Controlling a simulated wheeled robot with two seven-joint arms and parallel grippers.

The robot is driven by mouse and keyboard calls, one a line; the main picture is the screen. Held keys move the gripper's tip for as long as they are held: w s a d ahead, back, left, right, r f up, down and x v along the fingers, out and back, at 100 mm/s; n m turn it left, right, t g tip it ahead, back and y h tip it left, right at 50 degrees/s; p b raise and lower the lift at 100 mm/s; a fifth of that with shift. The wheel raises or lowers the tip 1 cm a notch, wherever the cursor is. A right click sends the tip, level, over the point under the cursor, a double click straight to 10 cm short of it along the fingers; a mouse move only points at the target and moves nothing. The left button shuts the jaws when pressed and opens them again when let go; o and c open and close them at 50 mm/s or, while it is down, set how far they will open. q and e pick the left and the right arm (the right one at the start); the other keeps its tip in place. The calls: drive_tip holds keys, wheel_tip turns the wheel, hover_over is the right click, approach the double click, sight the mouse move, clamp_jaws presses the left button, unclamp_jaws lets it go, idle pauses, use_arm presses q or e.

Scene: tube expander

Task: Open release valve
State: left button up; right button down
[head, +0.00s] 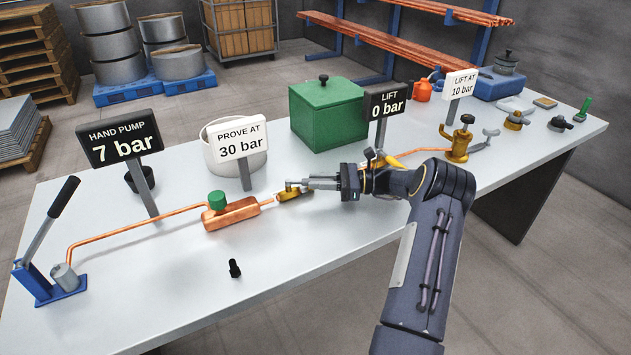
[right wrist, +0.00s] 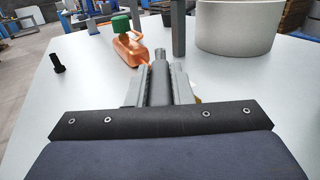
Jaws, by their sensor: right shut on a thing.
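A small brass valve (head: 287,194) sits in the copper line at the table's middle, just right of a copper block with a green knob (head: 217,199). My right gripper (head: 308,184) reaches it from the right and is shut on a grey bar, which looks like the valve's lever. In the right wrist view the grey bar (right wrist: 160,80) lies between the two fingers and points at the copper block (right wrist: 130,47). The gripper hides much of the valve there. My left gripper is not in view.
A hand pump (head: 50,270) with a 7 bar sign (head: 118,143) stands at left. Behind are a 30 bar sign (head: 237,141), a white pot (head: 215,158), a green box (head: 325,112) and a 0 bar sign (head: 385,101). A black peg (head: 234,268) stands in front.

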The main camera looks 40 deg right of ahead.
drive_tip(key=c, duration=1.3)
unclamp_jaws()
drive_tip(key=shift+b+v, duration=0.5)
drive_tip(key=shift+v, duration=3.4)
